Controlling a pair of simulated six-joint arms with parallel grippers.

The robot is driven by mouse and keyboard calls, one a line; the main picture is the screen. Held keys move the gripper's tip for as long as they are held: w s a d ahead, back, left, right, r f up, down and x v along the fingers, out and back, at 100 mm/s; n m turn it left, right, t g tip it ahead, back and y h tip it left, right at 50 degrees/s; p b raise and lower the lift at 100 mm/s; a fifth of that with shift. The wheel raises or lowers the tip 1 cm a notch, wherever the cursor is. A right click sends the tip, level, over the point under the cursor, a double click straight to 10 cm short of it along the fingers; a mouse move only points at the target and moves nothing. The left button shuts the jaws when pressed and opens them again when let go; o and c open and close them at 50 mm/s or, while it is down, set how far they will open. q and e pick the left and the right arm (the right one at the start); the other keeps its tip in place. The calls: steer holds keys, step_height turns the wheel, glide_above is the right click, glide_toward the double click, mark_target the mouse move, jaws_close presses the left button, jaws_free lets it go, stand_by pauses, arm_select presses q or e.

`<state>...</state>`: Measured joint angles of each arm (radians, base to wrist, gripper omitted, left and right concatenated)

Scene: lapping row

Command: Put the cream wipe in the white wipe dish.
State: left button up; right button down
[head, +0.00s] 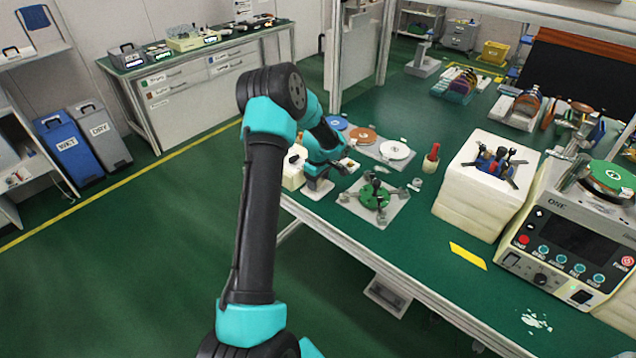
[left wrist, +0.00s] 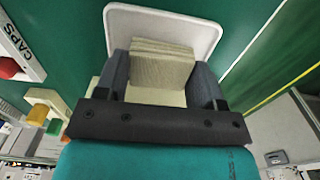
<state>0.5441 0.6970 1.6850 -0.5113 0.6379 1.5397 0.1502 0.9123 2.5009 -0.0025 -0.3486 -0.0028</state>
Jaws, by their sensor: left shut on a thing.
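My left gripper (head: 318,178) reaches down at the near left edge of the green bench. In the left wrist view its two dark fingers (left wrist: 158,80) are shut on the cream wipe (left wrist: 163,62), a folded, layered pad. The white wipe dish (left wrist: 210,38), shallow with rounded corners, lies behind the wipe, which shows inside the dish's outline. In the head view the dish (head: 317,192) is just under the gripper. I cannot tell whether the wipe touches the dish. The gripper hides the wipe in the head view. My right gripper is not in view.
A cream block (head: 292,174) stands close left of the gripper. A tray with a green disc fixture (head: 376,196) is right of it, with coloured discs (head: 363,136) behind. A white stack (head: 478,190) and control machine (head: 560,240) stand farther right. The bench edge is close.

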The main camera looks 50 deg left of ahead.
mark_target(318, 181)
arm_select(q)
steer(key=shift+f, duration=0.5)
steer(key=shift+f, duration=0.15)
steer(key=o, duration=0.9)
step_height(318, 181, up, 12)
steer(key=shift+r, duration=0.2)
